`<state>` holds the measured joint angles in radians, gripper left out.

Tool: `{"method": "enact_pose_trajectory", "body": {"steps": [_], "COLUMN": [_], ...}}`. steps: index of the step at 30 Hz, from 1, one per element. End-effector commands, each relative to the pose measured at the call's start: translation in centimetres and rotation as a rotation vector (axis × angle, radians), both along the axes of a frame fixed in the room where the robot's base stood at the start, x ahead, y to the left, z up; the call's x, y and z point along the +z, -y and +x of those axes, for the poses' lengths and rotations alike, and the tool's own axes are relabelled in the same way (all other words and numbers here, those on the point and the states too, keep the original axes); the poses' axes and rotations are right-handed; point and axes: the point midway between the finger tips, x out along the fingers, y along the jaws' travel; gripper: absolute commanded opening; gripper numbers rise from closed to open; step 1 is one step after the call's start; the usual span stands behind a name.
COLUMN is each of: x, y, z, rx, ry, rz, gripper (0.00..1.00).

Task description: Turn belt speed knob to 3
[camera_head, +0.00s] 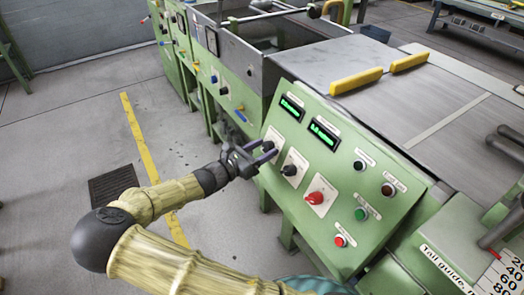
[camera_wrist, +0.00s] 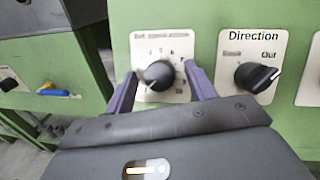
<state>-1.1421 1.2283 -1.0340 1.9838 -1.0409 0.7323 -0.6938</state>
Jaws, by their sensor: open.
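The belt speed knob (camera_wrist: 159,75) is a round black knob on a white dial plate (camera_wrist: 176,49) on the green panel. My gripper (camera_wrist: 161,72) is open, with one purple finger on each side of the knob and visible gaps between. In the head view my gripper (camera_head: 267,150) reaches the panel's left edge, and its fingers partly cover the knob and plate.
The black Direction knob (camera_wrist: 257,76) sits close to the right of my right finger. A red knob (camera_head: 317,198), several push buttons (camera_head: 361,214) and two green displays (camera_head: 323,134) share the sloped panel (camera_head: 300,235). Open floor (camera_head: 80,130) lies left.

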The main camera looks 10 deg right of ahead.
Motion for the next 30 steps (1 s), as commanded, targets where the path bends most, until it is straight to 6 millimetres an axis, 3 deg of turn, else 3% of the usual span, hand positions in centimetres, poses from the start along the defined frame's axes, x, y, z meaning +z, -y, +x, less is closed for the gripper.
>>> {"method": "enact_pose_trajectory", "body": {"steps": [6,13,30], "x": [0.02,0.01,0.23], "y": [0.04,0.03,0.00], "z": [0.00,-0.01,0.05], "rx": [-0.001,-0.001,-0.044], "ry": [0.000,0.000,0.104], "rz": [0.000,0.000,0.034], "gripper": [0.55,0.11,0.11]}}
